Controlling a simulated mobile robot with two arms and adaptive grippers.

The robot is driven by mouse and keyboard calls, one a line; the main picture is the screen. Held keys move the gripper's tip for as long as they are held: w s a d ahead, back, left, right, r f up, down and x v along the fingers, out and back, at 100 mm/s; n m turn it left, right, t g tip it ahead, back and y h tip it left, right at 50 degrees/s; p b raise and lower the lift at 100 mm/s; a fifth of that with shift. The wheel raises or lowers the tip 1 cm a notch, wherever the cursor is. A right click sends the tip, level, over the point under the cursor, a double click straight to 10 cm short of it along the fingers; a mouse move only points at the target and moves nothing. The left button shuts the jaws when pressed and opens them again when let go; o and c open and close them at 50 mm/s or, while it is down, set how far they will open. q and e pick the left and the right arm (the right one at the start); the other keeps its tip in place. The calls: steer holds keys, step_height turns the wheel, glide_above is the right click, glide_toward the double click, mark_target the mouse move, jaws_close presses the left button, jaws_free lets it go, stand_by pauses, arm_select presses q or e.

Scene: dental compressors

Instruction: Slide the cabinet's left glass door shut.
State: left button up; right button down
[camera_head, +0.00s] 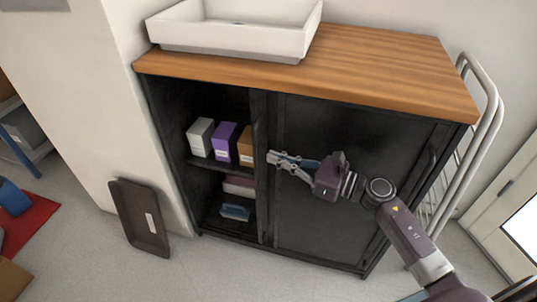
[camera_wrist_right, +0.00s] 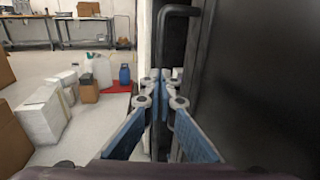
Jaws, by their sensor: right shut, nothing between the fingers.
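The dark cabinet (camera_head: 225,240) with a wooden top stands in the middle of the head view. Its left side is open and shows shelves. The left glass door's upright edge (camera_head: 260,150) stands near the middle, its pane seemingly overlapping the right part. My right gripper (camera_head: 272,158) is shut and empty, its fingertips at this edge; I cannot tell if they touch it. In the right wrist view the shut fingertips (camera_wrist_right: 160,82) are in front of a dark bar handle (camera_wrist_right: 163,35), with the dark door face (camera_wrist_right: 265,80) on the right. My left gripper is not in view.
White, purple and orange boxes (camera_head: 225,141) stand on the upper shelf; more items lie below. A white basin (camera_head: 235,30) sits on top. A brown tray (camera_head: 140,218) leans at the wall to the left. A pale metal rack (camera_head: 490,110) stands right of the cabinet.

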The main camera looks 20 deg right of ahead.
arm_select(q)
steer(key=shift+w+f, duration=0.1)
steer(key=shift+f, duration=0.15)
arm_select(e)
steer(key=x, duration=0.2)
steer(key=shift+w+a, duration=0.25)
steer(key=shift+w, duration=0.05)
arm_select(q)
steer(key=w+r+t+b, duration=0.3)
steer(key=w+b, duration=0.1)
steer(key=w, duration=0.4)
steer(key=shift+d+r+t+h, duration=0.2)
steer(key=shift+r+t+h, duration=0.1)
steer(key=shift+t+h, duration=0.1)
arm_select(e)
steer(key=s+a+x, duration=0.2)
steer(key=x, duration=1.2)
steer(key=s+a+x, duration=0.2)
steer(key=x, duration=1.2)
steer(key=shift+w, duration=0.2)
